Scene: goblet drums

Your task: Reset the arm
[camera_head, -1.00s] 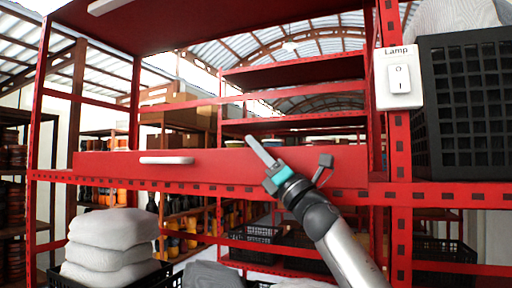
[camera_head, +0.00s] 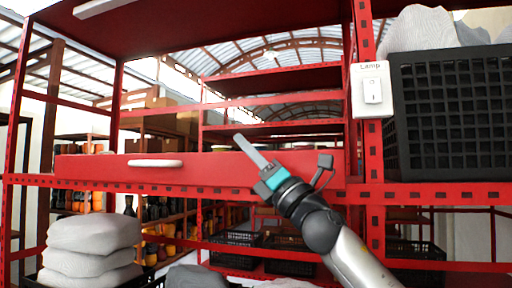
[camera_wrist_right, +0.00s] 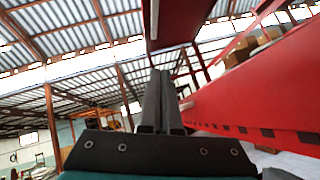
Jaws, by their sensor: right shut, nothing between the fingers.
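My right gripper (camera_head: 243,146) is in the middle of the head view, in front of a red shelf drawer, pointing up and to the left. Its fingers are together with nothing between them. In the right wrist view the shut fingers (camera_wrist_right: 162,100) point away from the camera, with the red drawer front to their right and the roof beyond. The grey arm link behind the gripper is mine and comes in from the lower right. My left gripper is not in the head view.
A red rack holds a drawer (camera_head: 90,170) with a white handle (camera_head: 155,163). A lamp switch (camera_head: 371,90) is on the right post. A black crate (camera_head: 450,115) with grey sacks stands at right. White sacks (camera_head: 92,250) are stacked at lower left.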

